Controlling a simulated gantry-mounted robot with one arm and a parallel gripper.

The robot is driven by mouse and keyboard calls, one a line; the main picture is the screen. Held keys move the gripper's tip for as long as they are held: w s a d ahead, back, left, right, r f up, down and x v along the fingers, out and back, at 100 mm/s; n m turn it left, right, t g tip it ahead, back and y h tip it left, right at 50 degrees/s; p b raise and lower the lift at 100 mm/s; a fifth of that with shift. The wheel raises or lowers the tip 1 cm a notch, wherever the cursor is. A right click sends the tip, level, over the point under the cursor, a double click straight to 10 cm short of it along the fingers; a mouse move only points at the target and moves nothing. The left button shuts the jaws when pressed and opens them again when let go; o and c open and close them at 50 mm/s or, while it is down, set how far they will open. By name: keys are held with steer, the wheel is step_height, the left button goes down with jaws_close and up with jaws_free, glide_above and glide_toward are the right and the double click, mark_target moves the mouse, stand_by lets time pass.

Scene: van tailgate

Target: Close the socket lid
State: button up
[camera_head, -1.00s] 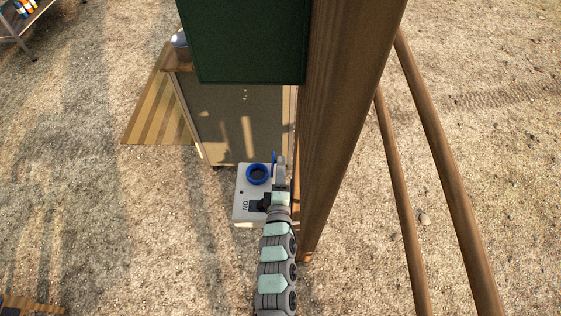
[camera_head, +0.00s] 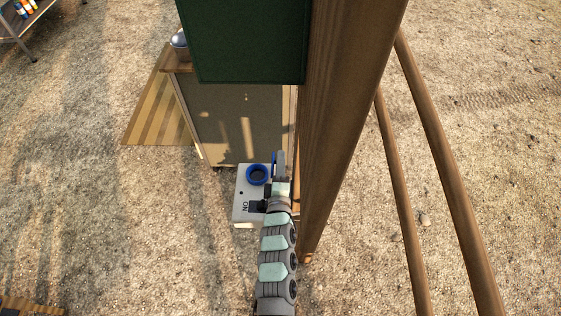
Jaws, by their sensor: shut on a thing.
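The socket is a blue ring (camera_head: 258,174) with a dark opening on top of a light grey box (camera_head: 242,205) marked "ON". Its blue lid (camera_head: 273,159) stands open, edge-on, along the right side of the ring. My gripper (camera_head: 281,162) is at the lid's right side and is shut on the lid. The fingertips are small here, and the exact grip is partly hidden. My arm comes up from the bottom of the picture and covers the box's right edge. The socket opening is uncovered.
A thick wooden post (camera_head: 345,120) stands close on the right of my gripper. A dark green panel (camera_head: 245,40) hangs above. A wooden cabinet (camera_head: 235,130) stands behind the box. Two thin poles (camera_head: 440,140) lean further right. The sandy ground on the left is open.

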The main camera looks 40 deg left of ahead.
jaws_close()
stand_by(0.8)
